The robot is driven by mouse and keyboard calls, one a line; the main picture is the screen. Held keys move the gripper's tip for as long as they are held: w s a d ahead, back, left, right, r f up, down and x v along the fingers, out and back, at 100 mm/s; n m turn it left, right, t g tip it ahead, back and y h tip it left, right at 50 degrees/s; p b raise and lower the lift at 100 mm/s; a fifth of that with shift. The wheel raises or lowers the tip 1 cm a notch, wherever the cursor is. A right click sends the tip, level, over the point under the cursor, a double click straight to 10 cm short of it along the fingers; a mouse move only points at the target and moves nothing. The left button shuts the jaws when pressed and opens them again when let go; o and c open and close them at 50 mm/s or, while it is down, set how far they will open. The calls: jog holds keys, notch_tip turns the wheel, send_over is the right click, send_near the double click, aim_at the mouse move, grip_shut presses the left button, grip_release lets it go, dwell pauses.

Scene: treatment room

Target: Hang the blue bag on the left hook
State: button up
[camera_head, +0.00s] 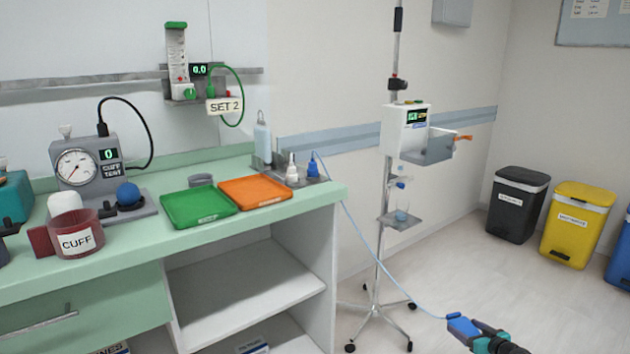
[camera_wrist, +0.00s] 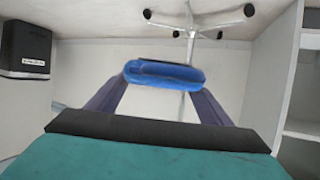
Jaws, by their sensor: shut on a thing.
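My gripper (camera_head: 478,335) is low at the bottom right of the head view, above the floor and to the right of the stand's base. It is shut on a blue piece (camera_head: 463,327), which also shows between the two fingers in the wrist view (camera_wrist: 165,74). I cannot tell whether the blue piece is the bag. The wheeled stand (camera_head: 398,50) rises in the middle; its top is cut off, and no hook can be made out.
The stand carries a white pump (camera_head: 404,129) and a small tray (camera_head: 400,221). The counter (camera_head: 270,215) at left holds green (camera_head: 198,207) and orange trays (camera_head: 255,191). Black (camera_head: 517,207) and yellow bins (camera_head: 575,225) stand by the wall. The floor between is clear.

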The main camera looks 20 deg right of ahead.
jog(key=w+a+r+n+g+y, duration=0.1)
jog(key=w+a+r+n+y, duration=0.3)
jog(key=a+r, duration=0.75)
jog(key=w+a+r+n+y, duration=0.25)
jog(key=w+a+r, duration=0.5)
jog(key=a, duration=0.75)
jog(key=s+a+r+n+g+y, duration=0.1)
jog(key=a+r, duration=0.3)
jog(key=a, duration=0.5)
jog(key=s+a+r+n+g+y, duration=0.2)
jog(key=a+r, duration=0.3)
jog(key=a, duration=0.5)
jog(key=s+a+r+n+g+y, duration=0.1)
jog(key=s+a+r+n+y, duration=0.1)
jog(key=a+r, duration=0.3)
jog(key=a+y, duration=0.1)
jog(key=a, duration=0.3)
jog(key=shift+s+a, duration=0.3)
jog(key=shift+s, duration=0.1)
jog(key=shift+s+f+n, duration=0.1)
jog(key=shift+n, duration=0.15)
